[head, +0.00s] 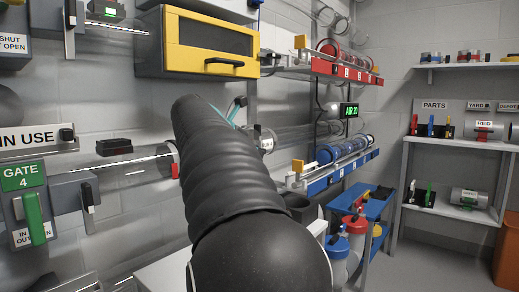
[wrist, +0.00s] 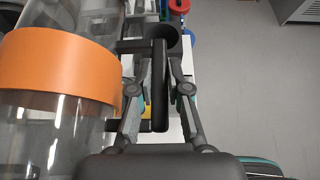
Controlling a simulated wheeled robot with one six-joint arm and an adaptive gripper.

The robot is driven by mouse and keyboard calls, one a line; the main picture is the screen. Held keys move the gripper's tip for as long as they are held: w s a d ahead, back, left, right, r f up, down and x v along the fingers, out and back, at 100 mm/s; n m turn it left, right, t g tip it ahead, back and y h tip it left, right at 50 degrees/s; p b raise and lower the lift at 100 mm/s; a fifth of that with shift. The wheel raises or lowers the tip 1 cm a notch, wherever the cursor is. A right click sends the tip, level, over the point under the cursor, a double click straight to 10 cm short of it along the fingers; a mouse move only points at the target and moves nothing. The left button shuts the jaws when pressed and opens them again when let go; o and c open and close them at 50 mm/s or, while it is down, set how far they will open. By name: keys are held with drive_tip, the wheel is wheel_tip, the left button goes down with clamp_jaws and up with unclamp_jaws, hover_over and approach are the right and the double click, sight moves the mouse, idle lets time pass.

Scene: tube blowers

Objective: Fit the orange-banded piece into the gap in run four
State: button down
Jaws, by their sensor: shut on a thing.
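In the wrist view, the orange-banded piece (wrist: 58,75) is a clear tube with a wide orange band, at the left edge. My gripper (wrist: 160,80) is shut on a black upright bar beside the tube, which looks like the piece's handle. In the head view, my arm hides the piece and nearly all of the gripper; only a teal bit shows. A clear tube (head: 130,172) with a red-ringed end runs right from the green gate 4 sign (head: 24,177). Another clear tube (head: 305,135) continues beyond my arm. The gap between them is hidden behind my arm.
A yellow-fronted cabinet (head: 210,47) hangs above my arm. Red (head: 345,70) and blue (head: 335,175) racks project from the wall at right. A blue cart (head: 365,205) with canisters stands below. Parts shelves (head: 455,142) stand far right. Grey floor (wrist: 260,90) is clear in the wrist view.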

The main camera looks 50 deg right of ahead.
drive_tip(key=shift+w+a+r+p, duration=0.1)
drive_tip(key=shift+w+a+p, duration=0.05)
drive_tip(key=shift+w+p, duration=1.55)
drive_tip(key=shift+w+a+r+p, duration=0.15)
drive_tip(key=shift+w+p, duration=0.85)
drive_tip(key=shift+w, duration=1.3)
drive_tip(key=shift+w+a+f+p, duration=0.1)
drive_tip(key=shift+w+a+p, duration=0.1)
drive_tip(key=shift+w+p, duration=1.5)
drive_tip(key=shift+w+f+b, duration=0.15)
drive_tip(key=shift+f+b, duration=0.55)
drive_tip(key=shift+b, duration=0.05)
drive_tip(key=shift+w+f+b, duration=0.1)
drive_tip(key=shift+f+b, duration=0.6)
drive_tip(key=shift+f, duration=0.3)
drive_tip(key=c, duration=1.1)
unclamp_jaws()
drive_tip(key=shift+o, duration=0.2)
drive_tip(key=v, duration=1.2)
